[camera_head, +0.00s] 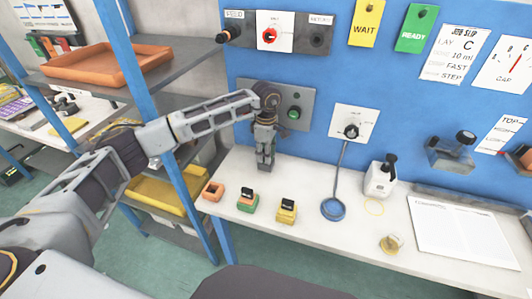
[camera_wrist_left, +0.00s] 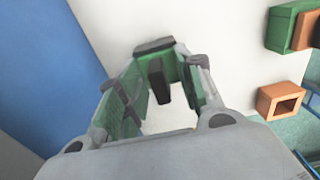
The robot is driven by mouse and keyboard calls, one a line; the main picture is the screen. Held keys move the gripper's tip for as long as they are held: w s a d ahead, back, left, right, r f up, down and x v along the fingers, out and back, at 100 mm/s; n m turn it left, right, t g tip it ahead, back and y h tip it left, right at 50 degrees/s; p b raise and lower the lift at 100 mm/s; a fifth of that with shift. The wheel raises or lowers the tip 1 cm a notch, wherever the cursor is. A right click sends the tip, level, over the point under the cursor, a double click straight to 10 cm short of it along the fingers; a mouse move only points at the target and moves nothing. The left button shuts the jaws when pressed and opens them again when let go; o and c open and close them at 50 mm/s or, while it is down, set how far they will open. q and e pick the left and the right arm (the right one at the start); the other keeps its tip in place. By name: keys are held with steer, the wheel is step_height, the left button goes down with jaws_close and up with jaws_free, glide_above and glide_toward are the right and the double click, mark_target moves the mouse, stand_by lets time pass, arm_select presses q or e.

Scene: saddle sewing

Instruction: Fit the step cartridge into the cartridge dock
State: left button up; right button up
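In the head view, three small blocks stand in a row on the white bench: an orange one with a hollow top (camera_head: 213,190), a green-and-orange one with a black top (camera_head: 247,201) and a yellow one with a black top (camera_head: 287,211). I cannot tell which is the step cartridge, nor surely pick out the dock. My left gripper (camera_head: 265,163) points down above the bench's back, before a grey wall plate (camera_head: 300,97) that it partly hides.
A blue disc on a stalk (camera_head: 333,208), a white bottle-like device (camera_head: 381,178) and a paper sheet (camera_head: 465,230) take up the bench's right side. A blue shelf post (camera_head: 130,55) stands left, by my left arm. The bench's front edge drops to the floor.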

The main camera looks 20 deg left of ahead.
steer(key=shift+s+d, duration=0.2)
steer(key=shift+d, duration=0.05)
arm_select(q)
steer(key=shift+r, duration=4.05)
arm_select(e)
steer(key=shift+d, duration=0.6)
arm_select(q)
steer(key=shift+s, duration=0.1)
arm_select(e)
steer(key=shift+s+r, duration=0.1)
steer(key=shift+s, duration=0.1)
